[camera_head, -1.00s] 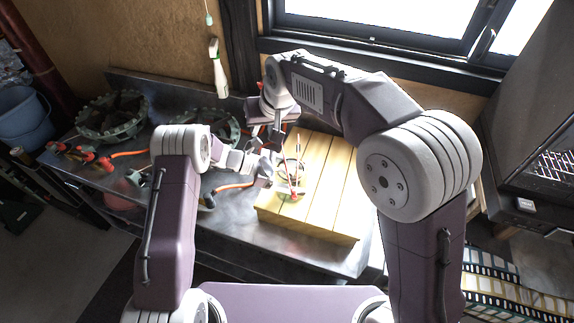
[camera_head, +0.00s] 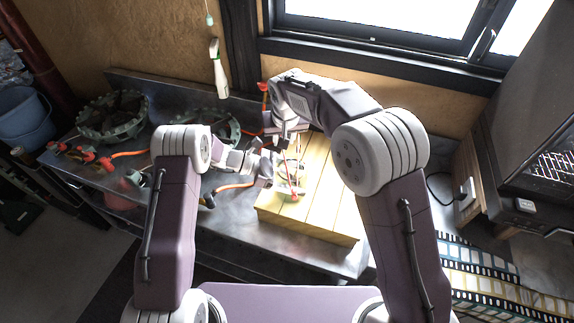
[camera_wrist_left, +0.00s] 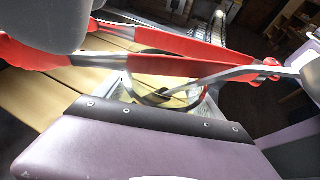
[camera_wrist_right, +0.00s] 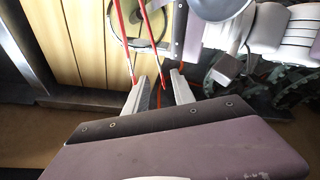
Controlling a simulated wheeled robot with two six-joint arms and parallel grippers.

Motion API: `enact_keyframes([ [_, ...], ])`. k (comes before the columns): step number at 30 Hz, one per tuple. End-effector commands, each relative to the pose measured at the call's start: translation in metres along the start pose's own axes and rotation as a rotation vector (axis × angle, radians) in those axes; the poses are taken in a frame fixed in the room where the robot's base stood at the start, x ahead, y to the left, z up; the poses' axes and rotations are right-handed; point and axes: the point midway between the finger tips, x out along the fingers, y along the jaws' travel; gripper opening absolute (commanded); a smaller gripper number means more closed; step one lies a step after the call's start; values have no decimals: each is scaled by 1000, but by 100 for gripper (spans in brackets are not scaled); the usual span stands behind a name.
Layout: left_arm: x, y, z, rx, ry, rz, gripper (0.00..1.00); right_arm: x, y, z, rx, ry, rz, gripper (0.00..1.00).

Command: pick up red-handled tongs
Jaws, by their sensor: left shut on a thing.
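The red-handled tongs (camera_head: 292,186) are at the left part of the yellow slatted board in the head view. Their red handles (camera_wrist_left: 185,68) cross the left wrist view, close to the camera. My left gripper (camera_head: 272,170) is shut on the tongs; its exact contact is partly hidden. In the right wrist view, the two red handles (camera_wrist_right: 153,45) are just beyond the fingers of my right gripper (camera_wrist_right: 158,88). Those fingers are apart, with no tongs visibly held between them.
The yellow slatted board (camera_head: 325,215) lies on a metal bench (camera_head: 235,235). A round dark-rimmed thing (camera_wrist_left: 160,85) is behind the tongs. Green toothed rings (camera_head: 110,118) and red-and-orange tools (camera_head: 85,155) are at the left. A window stands behind.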

Motion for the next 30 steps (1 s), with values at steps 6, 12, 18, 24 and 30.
enact_keyframes([
  [6, 0, -1, -1, -1, 2, -2, 17, 32, 0, -3, 0, 2, 0, 30],
  [12, 0, -1, -2, -1, 2, -1, 17, 33, 0, -3, 0, 3, -1, 30],
  [18, 0, -1, -1, -1, 2, -2, 17, 33, 0, -3, 0, 3, -1, 0],
  [24, 0, -1, -1, -1, 2, -2, 17, 33, 0, -3, 0, 3, -1, 0],
  [30, 0, -1, -1, -1, 2, -2, 17, 33, -1, -3, 0, 3, -1, 0],
])
